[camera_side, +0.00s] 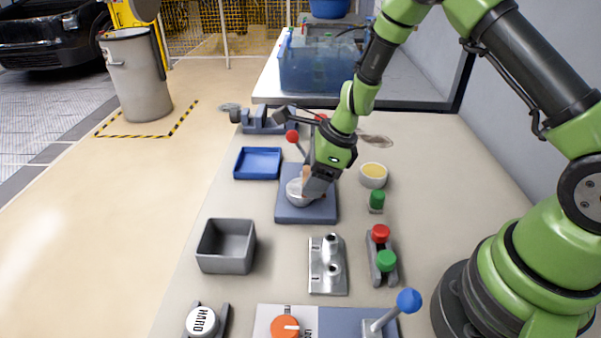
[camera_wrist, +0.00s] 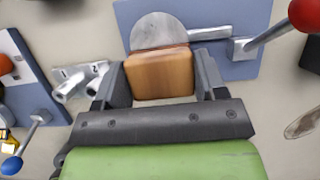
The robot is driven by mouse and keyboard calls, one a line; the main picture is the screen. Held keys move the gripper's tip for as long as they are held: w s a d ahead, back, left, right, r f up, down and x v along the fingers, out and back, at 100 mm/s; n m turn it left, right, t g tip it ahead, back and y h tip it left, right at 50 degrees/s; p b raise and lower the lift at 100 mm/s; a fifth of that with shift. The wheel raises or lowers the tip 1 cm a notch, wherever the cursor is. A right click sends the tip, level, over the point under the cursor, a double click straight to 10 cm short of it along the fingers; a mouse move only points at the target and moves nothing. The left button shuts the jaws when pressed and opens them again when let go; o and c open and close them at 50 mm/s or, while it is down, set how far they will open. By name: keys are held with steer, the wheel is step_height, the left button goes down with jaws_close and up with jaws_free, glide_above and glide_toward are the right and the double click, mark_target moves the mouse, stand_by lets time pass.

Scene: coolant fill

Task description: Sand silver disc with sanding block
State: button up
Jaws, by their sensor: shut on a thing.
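The silver disc (camera_side: 294,190) lies on a blue-grey plate (camera_side: 291,215) in the middle of the bench. In the wrist view the disc (camera_wrist: 158,28) shows above the sanding block, a brown wooden block (camera_wrist: 159,75). My gripper (camera_wrist: 162,82) is shut on this block, with one finger on each side. In the side view my gripper (camera_side: 316,186) is low over the right part of the disc and hides some of it. The block overlaps the disc's near edge in the wrist view; I cannot tell whether they touch.
A clamp lever with a red ball (camera_wrist: 306,14) stands at the plate's edge. A blue tray (camera_side: 258,163), a grey bin (camera_side: 226,245), a yellow-filled bowl (camera_side: 373,175), a metal block with holes (camera_side: 327,265) and red and green buttons (camera_side: 381,250) surround the plate.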

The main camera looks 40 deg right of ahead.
steer(key=shift+s+d, duration=0.2)
steer(key=shift+w+a, duration=2.2)
steer(key=shift+a, duration=0.05)
step_height(320, 180, up, 8)
steer(key=shift+d, duration=0.1)
